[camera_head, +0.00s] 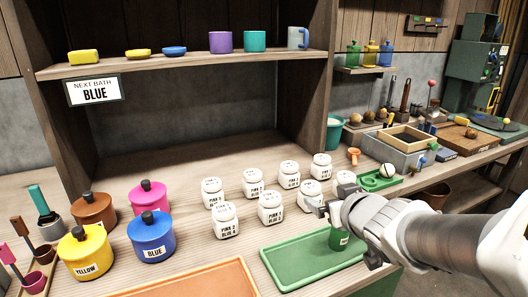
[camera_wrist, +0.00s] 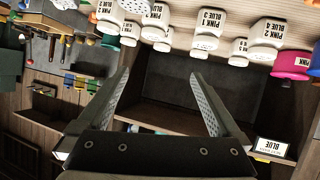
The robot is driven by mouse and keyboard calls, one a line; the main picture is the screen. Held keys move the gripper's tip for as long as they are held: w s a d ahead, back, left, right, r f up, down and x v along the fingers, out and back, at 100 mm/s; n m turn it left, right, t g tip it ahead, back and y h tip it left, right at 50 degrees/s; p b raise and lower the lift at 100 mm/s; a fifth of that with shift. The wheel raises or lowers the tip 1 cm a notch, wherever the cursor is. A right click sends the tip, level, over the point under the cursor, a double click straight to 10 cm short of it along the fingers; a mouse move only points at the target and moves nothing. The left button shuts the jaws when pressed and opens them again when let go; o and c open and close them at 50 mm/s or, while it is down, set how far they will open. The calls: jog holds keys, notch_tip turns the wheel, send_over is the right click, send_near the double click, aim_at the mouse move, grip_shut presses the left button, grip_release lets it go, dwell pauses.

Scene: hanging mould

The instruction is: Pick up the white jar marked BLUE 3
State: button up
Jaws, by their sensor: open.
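Several white lidded jars stand in two rows on the bench in the head view. The jar that seems to read BLUE 3 (camera_head: 271,207) is second from the left in the front row, though its small print is hard to read there. In the upside-down wrist view, a white jar marked BLUE 3 (camera_wrist: 211,22) is at the top, right of centre, with a PINK, BLUE 4 jar (camera_wrist: 268,32) right of it and a BLUE 2 jar (camera_wrist: 155,20) left. My gripper (camera_head: 326,211) is right of BLUE 3 in the head view; its jaws (camera_wrist: 160,80) are open and empty.
Blue (camera_head: 152,240) and yellow (camera_head: 86,255) pots stand left. A shelf carries a NEXT BATH BLUE sign (camera_head: 94,91).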

aim_at(276, 210)
jog(key=a+f+y, duration=0.1)
jog(key=a+f, duration=0.1)
jog(key=w+a+f+n+y, duration=0.1)
jog(key=a+f, duration=0.1)
jog(key=f, duration=0.1)
jog(key=w+a+f+y, duration=0.1)
jog(key=a+f, duration=0.1)
jog(key=shift+a+f+n+g+y+b, duration=0.3)
jog(key=shift+f+n+y+b, duration=0.05)
jog(key=shift+n+y, duration=0.05)
jog(key=shift+w+a+p, duration=0.15)
jog(key=shift+w+p, duration=0.2)
jog(key=shift+p, duration=0.5)
jog(key=p, duration=0.1)
jog(key=w+p, duration=0.1)
jog(key=p, duration=0.1)
jog(key=shift+w+a+f, duration=0.1)
jog(key=shift+a+f, duration=0.15)
jog(key=shift+f, duration=0.1)
jog(key=b+x, duration=0.1)
jog(key=x, duration=0.2)
jog(key=b+x, duration=0.1)
jog(key=x, duration=0.2)
jog(key=shift+w+f, duration=0.2)
jog(key=shift+f, duration=0.15)
jog(key=shift+b+x, duration=1.05)
jog(key=shift+x, duration=2)
jog(key=shift+a+r, duration=0.15)
